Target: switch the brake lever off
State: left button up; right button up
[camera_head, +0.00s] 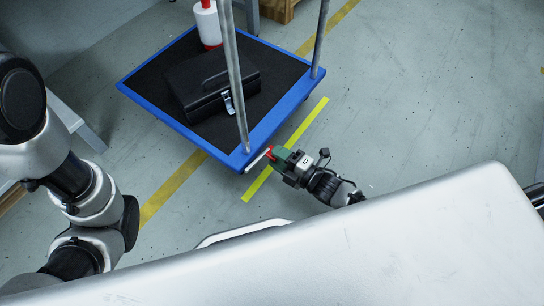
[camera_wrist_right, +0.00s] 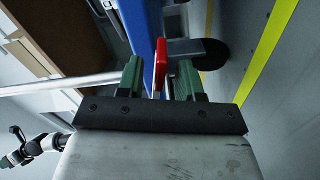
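The brake lever is red and shows at the near corner of the blue cart (camera_head: 238,158), as a small red piece (camera_head: 269,152) beside my right gripper (camera_head: 276,154). In the right wrist view the red lever (camera_wrist_right: 160,66) stands upright between the two green fingers of the right gripper (camera_wrist_right: 160,82). The fingers are apart, with a gap on each side of the lever. The lever's lower end is hidden behind the gripper's dark mount. My left arm is at the left of the head view; its gripper is out of sight.
A black toolbox (camera_head: 209,84) and a white bottle with red parts (camera_head: 207,22) stand on the cart. Metal posts (camera_head: 236,80) rise from its near edge. A dark caster wheel (camera_wrist_right: 212,57) is just beyond the lever. Floor with yellow stripes (camera_head: 300,130) is clear to the right.

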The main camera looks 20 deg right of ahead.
jog(key=shift+b+x, duration=0.35)
jog(key=shift+x, duration=0.75)
grip_shut()
